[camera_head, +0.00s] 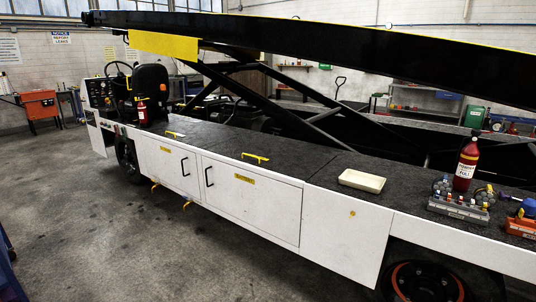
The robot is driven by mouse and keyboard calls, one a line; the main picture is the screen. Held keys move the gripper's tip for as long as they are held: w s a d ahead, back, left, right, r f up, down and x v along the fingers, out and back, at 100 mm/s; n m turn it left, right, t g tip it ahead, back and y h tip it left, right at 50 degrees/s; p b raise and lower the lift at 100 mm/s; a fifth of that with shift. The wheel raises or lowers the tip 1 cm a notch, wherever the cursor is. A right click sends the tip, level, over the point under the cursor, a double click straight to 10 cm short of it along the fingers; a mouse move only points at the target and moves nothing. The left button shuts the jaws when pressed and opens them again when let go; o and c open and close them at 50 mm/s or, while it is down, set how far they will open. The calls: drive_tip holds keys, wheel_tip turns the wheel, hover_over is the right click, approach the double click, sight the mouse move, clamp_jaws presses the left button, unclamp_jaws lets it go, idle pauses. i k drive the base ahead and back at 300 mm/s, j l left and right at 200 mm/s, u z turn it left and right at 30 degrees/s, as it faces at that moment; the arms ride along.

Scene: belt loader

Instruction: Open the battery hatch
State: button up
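The belt loader's white side has two closed doors. The wider white door (258,208) has a black bar handle (209,177) at its left edge and a small yellow label (244,178), too small to read surely. The narrower white door (160,163) to its left has a black handle (184,167) at its right edge and another yellow label (166,150). Two yellow handles, one further left (175,134) and one nearer (255,157), sit on the dark top deck. I cannot tell for certain which cover is the battery hatch. My gripper is not in view.
A cream tray (362,181), a red bottle (466,165), a grey holder (458,208) and an orange case (521,227) sit on the deck. The black boom (320,40) slopes overhead. Concrete floor (150,240) before the doors is clear. A wheel (425,283) shows lower right.

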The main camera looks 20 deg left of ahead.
sight(297, 162)
drive_tip(key=i+j+u, duration=0.15)
drive_tip(key=i, duration=0.7)
